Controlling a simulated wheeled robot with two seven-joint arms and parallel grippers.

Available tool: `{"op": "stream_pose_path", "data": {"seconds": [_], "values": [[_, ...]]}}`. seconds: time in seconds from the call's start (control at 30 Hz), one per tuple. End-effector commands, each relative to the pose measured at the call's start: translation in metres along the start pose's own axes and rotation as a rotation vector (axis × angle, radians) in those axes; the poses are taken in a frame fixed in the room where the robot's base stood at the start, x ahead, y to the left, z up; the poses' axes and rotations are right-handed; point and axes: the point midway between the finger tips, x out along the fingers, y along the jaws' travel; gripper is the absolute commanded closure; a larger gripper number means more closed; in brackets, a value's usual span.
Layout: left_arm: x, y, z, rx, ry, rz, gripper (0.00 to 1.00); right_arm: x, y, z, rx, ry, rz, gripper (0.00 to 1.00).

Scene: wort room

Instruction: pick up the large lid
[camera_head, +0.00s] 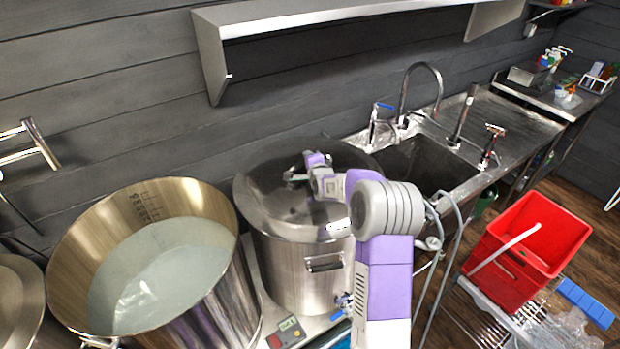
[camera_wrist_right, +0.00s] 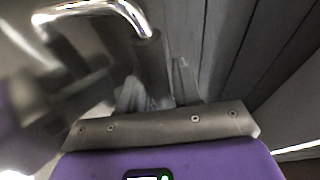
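The large lid (camera_head: 268,190) is a round, shiny metal disc lying on top of the steel pot (camera_head: 300,278) in the middle of the head view. My right arm reaches over it from below, and my right gripper (camera_head: 296,176) is at the lid's handle. In the right wrist view, the curved metal handle (camera_wrist_right: 95,8) comes in from the top left. One leg of it runs down between the fingertips of my right gripper (camera_wrist_right: 157,92). I cannot tell whether the fingers press on it. My left gripper is not in view.
An open steel kettle (camera_head: 215,205) with pale liquid stands left of the lidded pot. A sink (camera_head: 430,165) with taps is to the right. A metal shelf (camera_head: 350,14) is on the wall above. A red bin (camera_head: 525,250) stands at the right.

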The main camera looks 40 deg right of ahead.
Motion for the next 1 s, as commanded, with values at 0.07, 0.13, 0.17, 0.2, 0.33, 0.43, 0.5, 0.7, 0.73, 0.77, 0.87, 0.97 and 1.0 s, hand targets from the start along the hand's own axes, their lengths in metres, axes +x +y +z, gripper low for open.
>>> {"op": "stream_pose_path", "data": {"seconds": [0.07, 0.13, 0.17, 0.2, 0.33, 0.43, 0.5, 0.7, 0.73, 0.77, 0.87, 0.97, 1.0], "values": [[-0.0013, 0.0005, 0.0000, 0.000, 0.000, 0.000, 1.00, 0.0060, 0.0004, -0.0001, -0.002, 0.000, 0.001, 0.67], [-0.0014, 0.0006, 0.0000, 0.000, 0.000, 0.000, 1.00, 0.0081, 0.0003, -0.0002, -0.001, 0.000, 0.000, 0.67], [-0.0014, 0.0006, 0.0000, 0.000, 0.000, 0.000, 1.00, 0.0084, 0.0002, -0.0002, -0.001, 0.000, 0.000, 0.67], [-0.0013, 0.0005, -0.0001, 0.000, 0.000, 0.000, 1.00, 0.0086, 0.0002, -0.0002, 0.000, 0.000, 0.000, 0.67], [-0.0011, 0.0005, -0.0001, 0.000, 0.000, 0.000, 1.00, 0.0084, 0.0003, -0.0001, 0.000, 0.000, 0.000, 0.67], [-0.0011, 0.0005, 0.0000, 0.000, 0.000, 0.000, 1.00, 0.0083, 0.0003, 0.0000, 0.000, 0.000, 0.000, 0.81], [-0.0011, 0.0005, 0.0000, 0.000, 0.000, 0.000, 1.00, 0.0082, 0.0004, 0.0001, 0.000, 0.000, 0.000, 0.92], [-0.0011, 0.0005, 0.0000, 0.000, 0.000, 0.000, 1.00, 0.0082, 0.0006, 0.0002, -0.001, 0.000, 0.000, 1.00], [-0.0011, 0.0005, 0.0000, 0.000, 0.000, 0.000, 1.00, 0.0081, 0.0006, 0.0002, -0.001, 0.000, 0.000, 1.00], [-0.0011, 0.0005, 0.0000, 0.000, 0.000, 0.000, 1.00, 0.0081, 0.0006, 0.0002, -0.001, 0.000, 0.000, 1.00], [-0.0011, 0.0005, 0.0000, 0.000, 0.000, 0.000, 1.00, 0.0081, 0.0007, 0.0002, -0.002, 0.000, 0.001, 1.00], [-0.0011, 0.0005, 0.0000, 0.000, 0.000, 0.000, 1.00, 0.0081, 0.0008, 0.0003, -0.003, -0.001, 0.001, 1.00], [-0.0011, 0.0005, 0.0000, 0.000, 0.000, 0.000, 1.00, 0.0081, 0.0008, 0.0003, -0.003, -0.001, 0.001, 1.00]]}}
